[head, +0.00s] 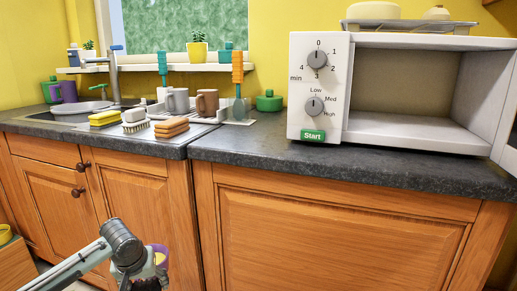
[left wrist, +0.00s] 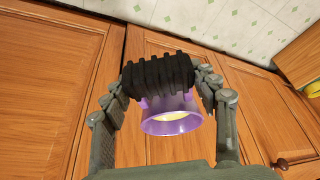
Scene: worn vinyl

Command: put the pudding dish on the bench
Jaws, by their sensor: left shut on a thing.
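The pudding dish (left wrist: 172,121) is a small purple, see-through dish with something pale yellow inside. In the left wrist view it sits at the ribbed black pads of my left gripper (left wrist: 160,76), which is shut on it. In the head view the dish (head: 161,251) shows only partly behind my left gripper (head: 146,271), at the bottom, in front of the cupboard doors and below the bench top. The bench (head: 240,147) is a dark grey worktop above wooden cupboards. My right gripper is not in view.
An open, empty microwave (head: 413,134) stands on the bench at right. At left are the sink (head: 50,119), mugs (head: 207,103), brushes, a yellow sponge (head: 104,118) and a green pot (head: 269,101). A strip of bench in front of the microwave is clear.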

